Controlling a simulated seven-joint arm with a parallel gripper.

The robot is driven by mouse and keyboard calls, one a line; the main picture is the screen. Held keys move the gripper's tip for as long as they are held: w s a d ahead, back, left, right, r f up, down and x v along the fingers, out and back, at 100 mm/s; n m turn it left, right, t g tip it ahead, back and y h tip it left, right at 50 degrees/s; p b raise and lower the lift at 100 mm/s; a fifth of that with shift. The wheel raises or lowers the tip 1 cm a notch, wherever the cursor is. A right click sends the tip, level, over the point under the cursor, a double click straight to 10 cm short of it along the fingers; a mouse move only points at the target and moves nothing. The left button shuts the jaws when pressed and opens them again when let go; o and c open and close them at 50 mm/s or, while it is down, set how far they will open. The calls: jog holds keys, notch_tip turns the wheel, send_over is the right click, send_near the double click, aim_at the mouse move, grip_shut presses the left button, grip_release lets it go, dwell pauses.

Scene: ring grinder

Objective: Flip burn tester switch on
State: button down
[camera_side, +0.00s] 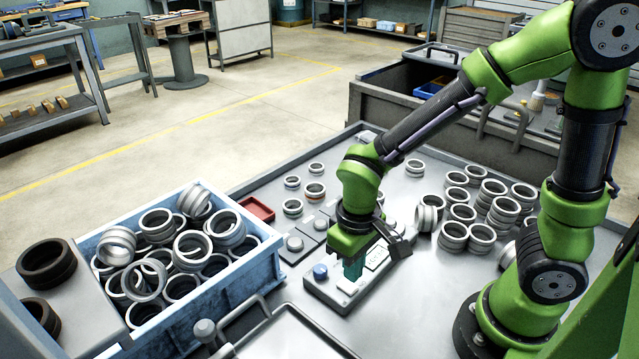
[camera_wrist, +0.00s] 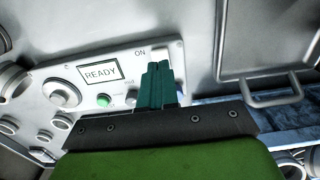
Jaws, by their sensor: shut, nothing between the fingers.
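The burn tester panel (camera_wrist: 122,66) is a light grey plate with a READY display (camera_wrist: 101,73), a round dial (camera_wrist: 62,95), a small green button (camera_wrist: 103,100) and an ON label. A pale switch part (camera_wrist: 161,54) shows just beyond my fingertips, beside ON; the rest of it is hidden. My gripper (camera_wrist: 158,66) has teal fingers pressed together and empty, over the ON end of the panel. In the side view my gripper (camera_side: 352,270) points down at the tester (camera_side: 330,296), close to a white block (camera_side: 346,285). I cannot tell whether the fingers touch the switch, or its position.
A blue crate (camera_side: 245,272) full of metal rings stands to the left, and a grey tray (camera_side: 285,335) with a handle lies in front. Several loose rings (camera_side: 462,213) cover the table's right part.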

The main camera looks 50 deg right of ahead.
aim_at(352, 290)
jog(key=shift+r, duration=1.95)
jog(key=shift+s+a, duration=0.1)
jog(key=shift+s, duration=0.05)
jog(key=s+d+r+m+t+y, duration=0.1)
jog(key=d+r+m+t, duration=0.1)
jog(key=r, duration=0.4)
jog(key=s+d+r+m+t+y, duration=0.1)
jog(key=d+r+m+t, duration=0.1)
jog(key=d+r+t, duration=0.3)
notch_tip(352, 290, up, 2)
jog(key=shift+d, duration=0.25)
